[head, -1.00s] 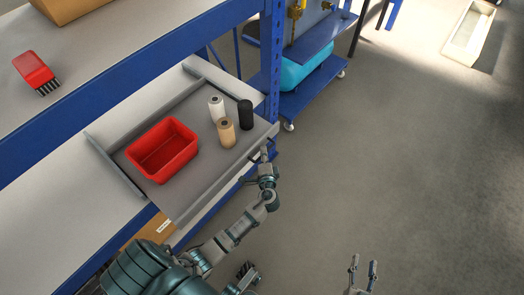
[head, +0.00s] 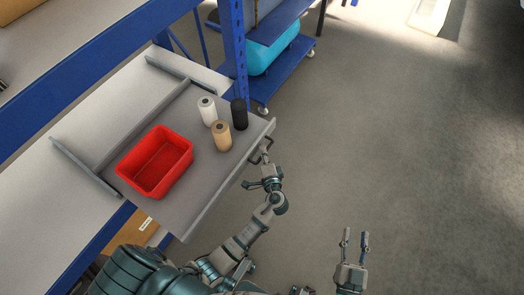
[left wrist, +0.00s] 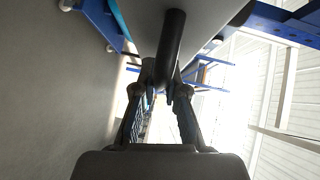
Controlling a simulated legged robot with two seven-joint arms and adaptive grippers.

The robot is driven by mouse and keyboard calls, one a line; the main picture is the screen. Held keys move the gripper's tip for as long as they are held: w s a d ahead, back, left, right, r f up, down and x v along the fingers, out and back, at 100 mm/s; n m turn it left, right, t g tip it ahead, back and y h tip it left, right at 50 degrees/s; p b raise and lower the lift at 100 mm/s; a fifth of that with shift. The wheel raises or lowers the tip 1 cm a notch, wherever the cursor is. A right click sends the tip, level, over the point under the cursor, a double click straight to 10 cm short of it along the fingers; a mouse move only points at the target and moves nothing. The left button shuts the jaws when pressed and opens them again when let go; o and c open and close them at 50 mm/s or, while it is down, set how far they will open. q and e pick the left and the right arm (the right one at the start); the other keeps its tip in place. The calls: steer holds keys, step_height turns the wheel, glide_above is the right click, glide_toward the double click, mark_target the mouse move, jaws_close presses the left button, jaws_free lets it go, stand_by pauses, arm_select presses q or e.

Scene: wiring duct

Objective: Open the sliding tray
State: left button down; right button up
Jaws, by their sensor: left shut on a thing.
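The sliding tray (head: 207,172) is a grey drawer that sticks out from the blue workbench, past its front edge. It carries a red bin (head: 155,163) and white, tan and black rolls. A dark handle (head: 262,150) is on its front face near the right end. It also shows in the left wrist view as a dark bar (left wrist: 171,48). My left gripper (head: 264,160) is at this handle, and in the left wrist view its fingers (left wrist: 162,92) are closed around the bar. My right gripper (head: 355,243) is open and empty over the floor, apart from the tray.
A blue upright post (head: 232,45) stands beside the tray's right end. A blue wheeled cart (head: 280,72) with a cyan container (head: 272,52) stands behind it. A cardboard box (head: 135,232) sits below the bench. The floor to the right is clear.

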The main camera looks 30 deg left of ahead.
arm_select(q)
steer(key=shift+s+a+f, duration=0.1)
steer(key=shift+a+f, duration=0.2)
steer(key=c, duration=1.3)
jaws_free()
steer(key=shift+a, duration=0.15)
steer(key=shift+o, duration=0.5)
steer(key=shift+a, duration=0.2)
steer(key=v, duration=1.2)
arm_select(e)
steer(key=shift+a, duration=0.35)
